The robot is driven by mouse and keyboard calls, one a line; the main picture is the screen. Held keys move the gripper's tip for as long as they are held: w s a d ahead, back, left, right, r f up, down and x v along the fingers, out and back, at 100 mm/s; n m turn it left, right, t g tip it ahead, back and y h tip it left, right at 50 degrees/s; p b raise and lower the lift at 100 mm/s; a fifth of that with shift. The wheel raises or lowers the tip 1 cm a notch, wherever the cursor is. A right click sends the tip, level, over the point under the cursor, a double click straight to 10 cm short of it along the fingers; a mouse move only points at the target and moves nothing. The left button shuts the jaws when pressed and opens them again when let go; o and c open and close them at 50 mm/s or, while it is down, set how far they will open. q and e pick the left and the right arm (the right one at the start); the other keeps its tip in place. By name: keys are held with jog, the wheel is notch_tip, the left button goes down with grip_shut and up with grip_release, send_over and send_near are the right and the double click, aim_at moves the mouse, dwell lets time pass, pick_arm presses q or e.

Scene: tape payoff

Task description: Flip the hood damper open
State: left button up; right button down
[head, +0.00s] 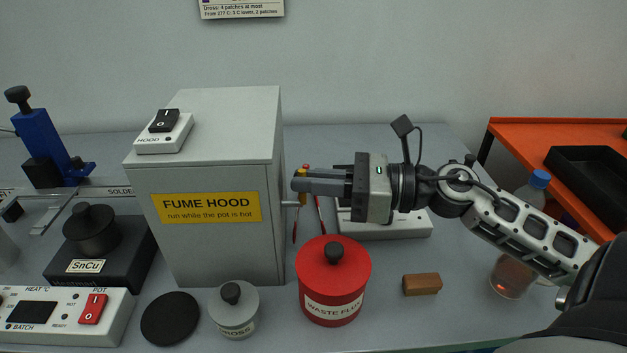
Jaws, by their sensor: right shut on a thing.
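The fume hood (205,245) is a grey box with a yellow label, standing left of the middle. A short grey stub of the damper (290,204) sticks out of its right side. My right gripper (298,185) comes in from the right, level, with its fingers shut on the damper's handle close to the hood's right wall. The fingers hide most of the handle, and I cannot tell the damper's angle. A small yellow and red piece shows just above the fingertips. My left gripper is not in view.
A red WASTE FLUX pot (332,290) and a grey DROSS pot (234,312) stand in front. A hood switch (164,133) sits on top of the hood. A brown block (422,284) and a bottle (508,275) are at right. The orange shelf (560,133) holds a black tray.

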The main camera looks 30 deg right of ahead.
jog(key=c, duration=1.5)
grip_release()
jog(key=b+v, duration=0.2)
jog(key=v, duration=1.4)
jog(key=shift+b, duration=0.3)
jog(key=shift+r, duration=0.1)
